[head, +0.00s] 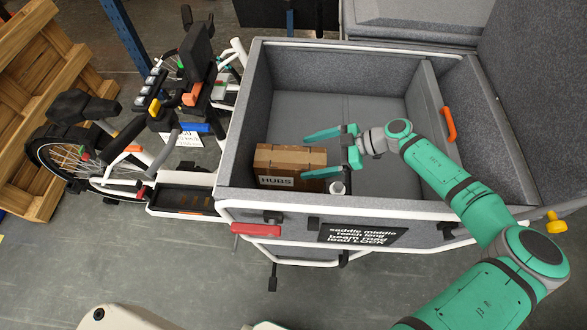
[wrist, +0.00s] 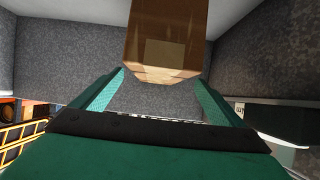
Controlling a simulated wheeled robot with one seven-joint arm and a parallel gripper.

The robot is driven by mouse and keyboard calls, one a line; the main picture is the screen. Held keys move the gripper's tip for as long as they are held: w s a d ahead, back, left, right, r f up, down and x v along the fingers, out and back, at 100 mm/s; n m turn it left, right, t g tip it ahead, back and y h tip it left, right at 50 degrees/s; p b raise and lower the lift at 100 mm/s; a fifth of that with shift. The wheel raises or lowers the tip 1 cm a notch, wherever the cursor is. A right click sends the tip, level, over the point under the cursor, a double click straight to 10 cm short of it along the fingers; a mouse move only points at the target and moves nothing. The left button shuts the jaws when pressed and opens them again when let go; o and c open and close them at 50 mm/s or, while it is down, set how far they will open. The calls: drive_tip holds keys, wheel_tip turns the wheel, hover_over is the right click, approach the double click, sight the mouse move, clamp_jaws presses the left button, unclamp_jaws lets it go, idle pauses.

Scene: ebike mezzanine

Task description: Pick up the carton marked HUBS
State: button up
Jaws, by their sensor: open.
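The brown carton marked HUBS (head: 290,160) sits in the near left part of a grey-lined cargo box (head: 345,45), against or close to its near wall. Its white label faces the near side. My gripper (head: 304,156) is open, reaching in from the right with its green fingers pointing left. One finger is over the carton's far side, the other over its near right part. In the wrist view the carton (wrist: 165,45) lies ahead between the two fingertips (wrist: 160,76), with a gap on each side. I cannot tell whether either finger touches it.
The box's white rim and an orange handle (head: 449,124) border the space. The box floor behind the carton is clear.

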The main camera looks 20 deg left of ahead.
sight(298, 157)
drive_tip(key=x, duration=0.7)
drive_tip(key=shift+w+a+f, duration=0.1)
drive_tip(key=shift+a, duration=0.15)
drive_tip(key=c, duration=2.1)
drive_tip(key=shift+c, duration=0.3)
drive_tip(key=shift+r, duration=0.25)
